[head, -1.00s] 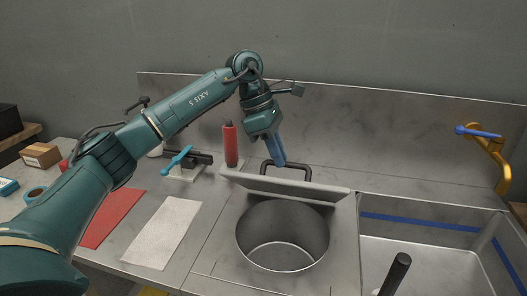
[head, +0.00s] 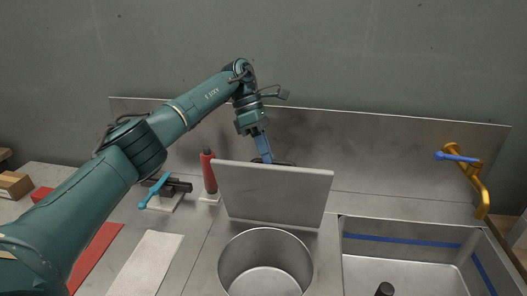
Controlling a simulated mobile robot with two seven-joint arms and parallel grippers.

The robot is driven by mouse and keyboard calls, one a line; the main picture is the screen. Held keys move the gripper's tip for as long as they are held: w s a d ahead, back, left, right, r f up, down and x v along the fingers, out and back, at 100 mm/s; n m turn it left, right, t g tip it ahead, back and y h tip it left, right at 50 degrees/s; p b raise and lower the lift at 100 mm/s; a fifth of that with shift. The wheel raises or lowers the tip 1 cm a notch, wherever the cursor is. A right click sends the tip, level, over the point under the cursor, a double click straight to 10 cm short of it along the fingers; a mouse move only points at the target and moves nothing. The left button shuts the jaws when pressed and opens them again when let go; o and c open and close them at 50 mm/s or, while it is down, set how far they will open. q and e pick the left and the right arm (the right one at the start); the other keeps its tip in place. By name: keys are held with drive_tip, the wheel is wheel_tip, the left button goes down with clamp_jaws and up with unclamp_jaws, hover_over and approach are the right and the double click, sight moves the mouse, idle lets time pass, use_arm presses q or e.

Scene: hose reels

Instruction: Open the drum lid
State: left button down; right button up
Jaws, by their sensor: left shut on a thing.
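The drum (head: 265,250) is a round metal opening set in the counter, with its inside in plain view. The flat grey drum lid (head: 275,197) stands raised, steeply tilted, along the far side of the opening, with its plain face toward me. My left gripper (head: 264,155), with blue fingers, reaches behind the lid's top edge and is shut on the dark lid handle (head: 284,163). The lid hides most of the handle and the fingertips. My right gripper is not in view.
A red bottle (head: 208,172) and a blue-handled fixture (head: 158,188) stand left of the lid. The sink (head: 410,262) is on the right, with a brass tap (head: 481,190) behind. A dark cylinder (head: 385,289) shows at the bottom edge. A metal backsplash (head: 400,165) runs behind.

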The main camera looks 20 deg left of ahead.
use_arm(q)
drive_tip(key=shift+w+a+f+p, duration=0.2)
drive_tip(key=shift+w+f, duration=0.15)
drive_tip(key=shift+w, duration=0.15)
drive_tip(key=shift+w+a+f+p, duration=0.1)
drive_tip(key=shift+w+f+p, duration=0.15)
drive_tip(key=shift+w, duration=0.2)
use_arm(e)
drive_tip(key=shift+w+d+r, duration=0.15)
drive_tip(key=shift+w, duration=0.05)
use_arm(q)
drive_tip(key=shift+w, duration=0.1)
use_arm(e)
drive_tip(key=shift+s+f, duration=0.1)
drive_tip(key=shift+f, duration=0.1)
use_arm(q)
drive_tip(key=c, duration=1.9)
unclamp_jaws()
drive_tip(key=o, duration=0.3)
drive_tip(key=shift+w+f, duration=0.2)
drive_tip(key=shift+w, duration=0.15)
drive_tip(key=shift+o, duration=0.7)
drive_tip(key=shift+r, duration=0.1)
wheel_tip(320, 180, up, 10)
drive_tip(key=shift+s+r+p, duration=0.2)
drive_tip(key=shift+s+p, duration=0.05)
drive_tip(key=shift+p, duration=0.1)
